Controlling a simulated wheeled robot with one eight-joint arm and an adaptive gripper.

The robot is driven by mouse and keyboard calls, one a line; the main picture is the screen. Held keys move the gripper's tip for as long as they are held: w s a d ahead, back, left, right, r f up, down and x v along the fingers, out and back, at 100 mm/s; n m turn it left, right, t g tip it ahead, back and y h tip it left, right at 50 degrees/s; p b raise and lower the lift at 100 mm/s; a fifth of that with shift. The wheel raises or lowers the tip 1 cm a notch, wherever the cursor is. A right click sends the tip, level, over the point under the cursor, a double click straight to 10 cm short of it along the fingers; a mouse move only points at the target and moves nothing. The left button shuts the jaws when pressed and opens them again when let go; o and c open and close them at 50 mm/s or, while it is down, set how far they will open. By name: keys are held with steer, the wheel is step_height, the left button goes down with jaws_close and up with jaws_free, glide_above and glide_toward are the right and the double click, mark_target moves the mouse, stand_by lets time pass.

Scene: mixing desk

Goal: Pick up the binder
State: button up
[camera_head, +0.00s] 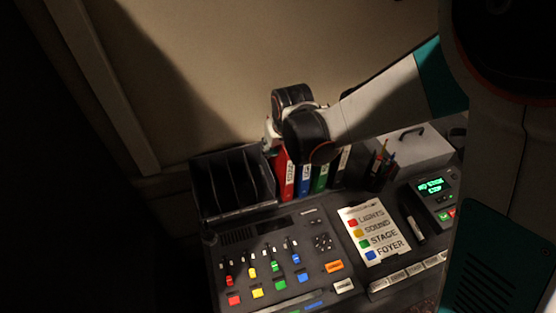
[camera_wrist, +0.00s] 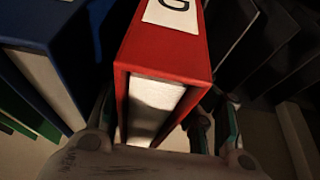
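The red binder (camera_head: 285,178) stands upright at the left end of a row of binders, beside a black divided rack. In the wrist view the red binder (camera_wrist: 168,62) fills the middle, with a white label on its spine and pale pages at its near end. My gripper (camera_wrist: 165,125) is open, with one finger on each side of the binder. A small gap shows on the right; contact on the left cannot be told. In the head view my wrist hides most of the gripper and the binder's top.
Blue (camera_head: 304,180) and green (camera_head: 321,177) binders stand close to the right of the red one. The black rack (camera_head: 232,213) stands close on its left. A pen holder (camera_head: 380,173) and grey box (camera_head: 418,150) are farther right. The mixing desk (camera_head: 262,262) lies in front.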

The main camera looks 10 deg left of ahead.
jaws_close()
steer(key=shift+r, duration=0.1)
